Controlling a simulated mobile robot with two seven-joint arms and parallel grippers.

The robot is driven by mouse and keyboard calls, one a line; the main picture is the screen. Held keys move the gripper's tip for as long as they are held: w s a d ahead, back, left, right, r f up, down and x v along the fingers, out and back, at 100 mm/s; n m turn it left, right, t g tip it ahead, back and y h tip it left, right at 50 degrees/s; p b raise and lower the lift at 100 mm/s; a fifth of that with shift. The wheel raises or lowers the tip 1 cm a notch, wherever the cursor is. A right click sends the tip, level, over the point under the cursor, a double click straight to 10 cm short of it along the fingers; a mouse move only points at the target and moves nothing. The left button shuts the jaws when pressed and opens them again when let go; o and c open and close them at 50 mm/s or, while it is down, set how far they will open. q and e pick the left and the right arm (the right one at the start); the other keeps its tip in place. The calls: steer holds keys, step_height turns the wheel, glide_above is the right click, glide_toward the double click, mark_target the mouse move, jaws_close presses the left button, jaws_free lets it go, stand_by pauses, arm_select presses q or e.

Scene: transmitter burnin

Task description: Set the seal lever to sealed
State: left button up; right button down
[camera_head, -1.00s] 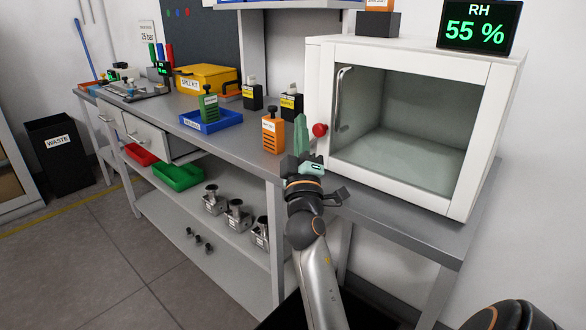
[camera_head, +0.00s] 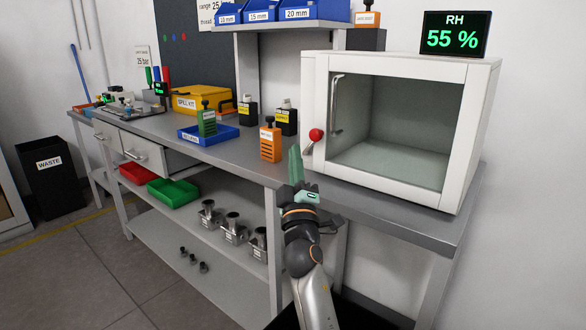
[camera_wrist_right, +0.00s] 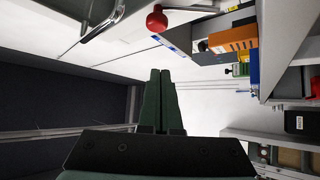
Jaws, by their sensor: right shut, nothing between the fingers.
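The seal lever has a red ball knob (camera_head: 316,135) on a thin pale stem. It stands at the left front edge of the white chamber (camera_head: 397,195). In the right wrist view the red knob (camera_wrist_right: 157,20) is near the top, with its stem running right. My right gripper (camera_head: 296,165) is in front of and below the knob, apart from it. Its green fingers (camera_wrist_right: 161,95) are shut together with nothing between them. My left gripper is not in view.
An orange labelled unit (camera_head: 270,143) stands on the bench left of my right gripper. A blue tray (camera_head: 223,134) holding a green unit (camera_head: 207,120) is farther left. The chamber's door handle (camera_head: 336,105) is right of the knob. An RH display (camera_head: 455,34) reads 55 %.

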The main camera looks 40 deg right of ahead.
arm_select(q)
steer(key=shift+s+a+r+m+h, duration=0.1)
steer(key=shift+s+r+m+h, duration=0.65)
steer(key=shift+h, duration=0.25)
arm_select(e)
steer(key=shift+s+a+f, duration=0.1)
steer(key=shift+f, duration=0.05)
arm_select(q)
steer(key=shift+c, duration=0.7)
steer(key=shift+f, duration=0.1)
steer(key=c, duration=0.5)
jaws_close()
arm_select(e)
steer(key=s+a+f+n+t+y, duration=0.1)
steer(key=s+a+n+t+y, duration=0.15)
steer(key=a+y, duration=0.5)
steer(key=s+a+f+n+t+y, duration=0.1)
steer(key=a+n+t+y, duration=0.1)
steer(key=a+n+y, duration=0.35)
steer(key=s+a+f+n+t+y, duration=0.1)
steer(key=s+a+n+t+y, duration=0.1)
steer(key=a+y, duration=0.7)
steer(key=s+a+g+y, duration=0.2)
steer(key=s+a+y, duration=0.7)
steer(key=s+a, duration=0.3)
steer(key=shift+s+r+m+g, duration=0.15)
steer(key=shift+s+m+g, duration=0.25)
steer(key=shift+s, duration=0.4)
